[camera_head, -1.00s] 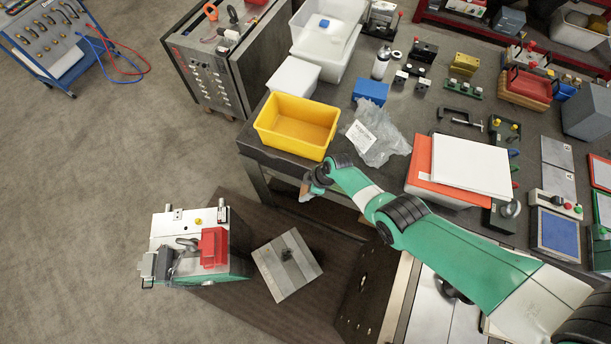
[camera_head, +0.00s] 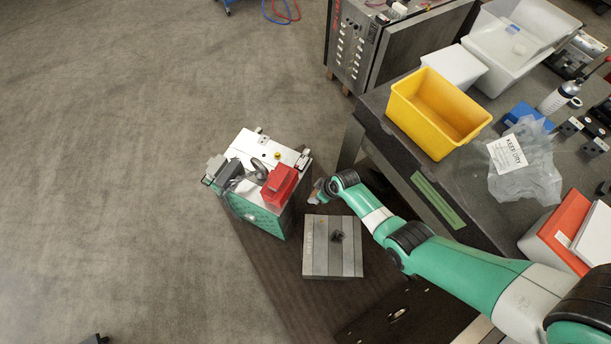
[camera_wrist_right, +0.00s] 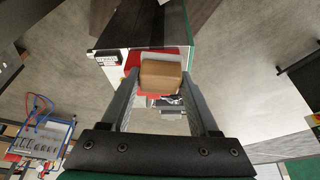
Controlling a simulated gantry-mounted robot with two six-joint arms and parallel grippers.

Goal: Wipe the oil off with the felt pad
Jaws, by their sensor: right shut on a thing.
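My right gripper (camera_head: 316,192) is at the end of the green arm, between the red-topped machine and the steel block. In the right wrist view, its fingers (camera_wrist_right: 163,95) are shut on a brown block-like pad (camera_wrist_right: 161,75), which looks like the felt pad. The pad is held in the air. A grey steel mould base (camera_head: 318,262) with lengthwise bands lies just below the gripper in the head view. A small dark patch or part (camera_head: 338,236) shows on its top; I cannot tell whether it is oil. My left gripper is not in view.
A green-sided machine (camera_head: 265,222) with a red block (camera_head: 279,186) on top stands left of the mould base. The workbench (camera_head: 400,165) at right carries a yellow bin (camera_head: 437,140) and a clear bag (camera_head: 525,185). Open floor lies at left.

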